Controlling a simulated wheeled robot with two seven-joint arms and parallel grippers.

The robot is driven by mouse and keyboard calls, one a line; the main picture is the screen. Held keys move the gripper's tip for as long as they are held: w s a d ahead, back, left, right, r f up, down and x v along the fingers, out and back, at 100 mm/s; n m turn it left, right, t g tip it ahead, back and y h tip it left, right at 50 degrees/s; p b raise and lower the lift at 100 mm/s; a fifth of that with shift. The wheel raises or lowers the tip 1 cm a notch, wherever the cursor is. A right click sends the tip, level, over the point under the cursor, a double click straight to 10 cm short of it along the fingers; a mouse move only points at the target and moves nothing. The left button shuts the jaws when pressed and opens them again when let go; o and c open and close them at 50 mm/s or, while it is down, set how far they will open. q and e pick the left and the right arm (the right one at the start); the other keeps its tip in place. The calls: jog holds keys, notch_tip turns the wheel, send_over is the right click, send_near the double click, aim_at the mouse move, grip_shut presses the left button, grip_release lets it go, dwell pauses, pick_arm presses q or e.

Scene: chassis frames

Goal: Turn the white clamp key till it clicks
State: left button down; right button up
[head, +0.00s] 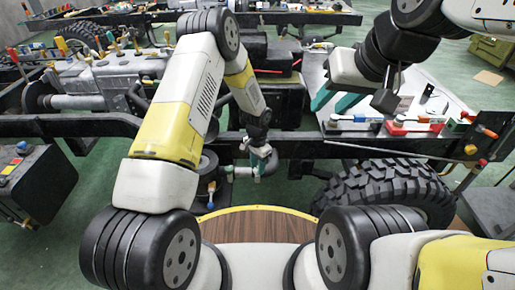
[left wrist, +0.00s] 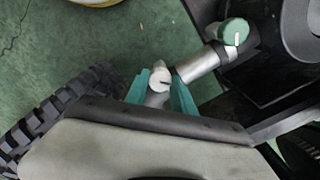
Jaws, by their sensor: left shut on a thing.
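The white clamp key (left wrist: 160,79) is a small round-topped piece with a dark slot mark, on a grey metal pipe in the left wrist view. My left gripper (left wrist: 162,92) has its teal fingers on either side of it and is shut on it. In the head view my left gripper (head: 260,163) reaches down to the pipe beside the dark chassis rail, and the key is mostly hidden there. My right gripper (head: 334,106) is open and empty, with teal fingers apart above the grey panel at the right.
A green knob (left wrist: 233,31) with a white mark sits further along the pipe. A large black tyre (head: 385,190) stands right of the pipe. The chassis rail (head: 75,126) crosses the view.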

dwell(0.4)
pick_arm(q)
jog(key=c, duration=1.1)
grip_release()
jog(key=shift+o, duration=0.2)
jog(key=shift+r, duration=3.95)
